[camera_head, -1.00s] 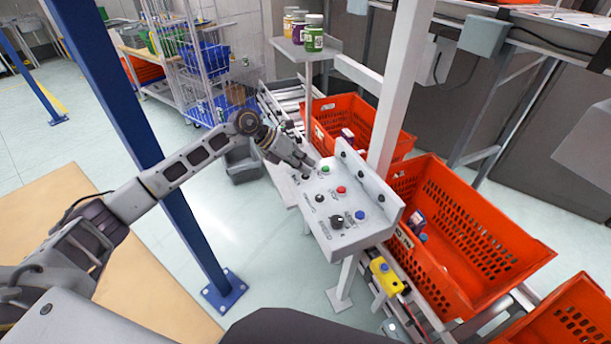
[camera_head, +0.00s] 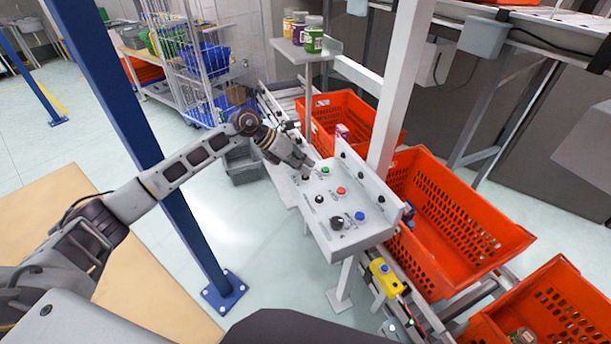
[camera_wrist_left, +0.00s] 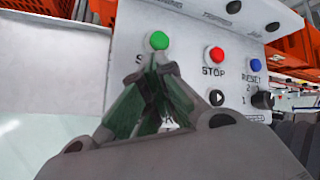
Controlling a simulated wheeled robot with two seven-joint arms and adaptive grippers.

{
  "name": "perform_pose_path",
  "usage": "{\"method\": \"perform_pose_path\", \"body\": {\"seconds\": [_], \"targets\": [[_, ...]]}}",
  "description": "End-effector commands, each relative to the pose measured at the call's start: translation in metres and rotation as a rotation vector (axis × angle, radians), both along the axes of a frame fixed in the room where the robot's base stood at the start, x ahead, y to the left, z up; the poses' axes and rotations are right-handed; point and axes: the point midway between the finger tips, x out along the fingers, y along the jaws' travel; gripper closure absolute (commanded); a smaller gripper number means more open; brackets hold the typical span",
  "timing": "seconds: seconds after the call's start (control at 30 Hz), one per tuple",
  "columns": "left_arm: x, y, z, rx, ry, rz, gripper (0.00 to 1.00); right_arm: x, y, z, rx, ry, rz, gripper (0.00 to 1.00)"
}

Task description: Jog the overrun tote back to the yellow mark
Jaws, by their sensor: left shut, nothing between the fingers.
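My left gripper (camera_head: 303,162) is shut and empty at the far end of the grey control panel (camera_head: 345,238). In the left wrist view its closed fingertips (camera_wrist_left: 163,64) are just below the green button (camera_wrist_left: 159,41); I cannot tell whether they touch the panel. The red STOP button (camera_wrist_left: 214,55) and blue RESET button (camera_wrist_left: 252,63) are to the right. Orange totes stand in line on the conveyor behind the panel: a far one (camera_head: 395,137), a middle one (camera_head: 475,245) and a near one (camera_head: 565,320), cut off by the frame. I cannot make out a yellow mark. My right gripper is out of view.
A yellow box with a blue top (camera_head: 386,279) sits on the conveyor's near side. A white post (camera_head: 400,90) rises behind the panel. A blue post (camera_head: 165,190) stands beside my left arm. Jars (camera_head: 313,36) stand on a shelf at the back.

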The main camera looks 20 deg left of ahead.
Motion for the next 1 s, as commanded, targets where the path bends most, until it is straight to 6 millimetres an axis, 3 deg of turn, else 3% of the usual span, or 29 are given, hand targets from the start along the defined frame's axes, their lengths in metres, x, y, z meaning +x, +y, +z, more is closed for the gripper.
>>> {"method": "perform_pose_path", "body": {"seconds": [0.3, 0.77, 1.0], "targets": [[0.000, 0.000, 0.012, 0.000, -0.001, 0.001, 1.00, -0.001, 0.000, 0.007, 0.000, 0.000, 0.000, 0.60], [0.000, 0.000, 0.014, 0.000, -0.001, 0.000, 1.00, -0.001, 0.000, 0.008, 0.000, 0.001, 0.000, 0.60], [0.001, 0.000, 0.027, 0.000, -0.002, 0.001, 1.00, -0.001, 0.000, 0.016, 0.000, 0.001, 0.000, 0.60]]}}
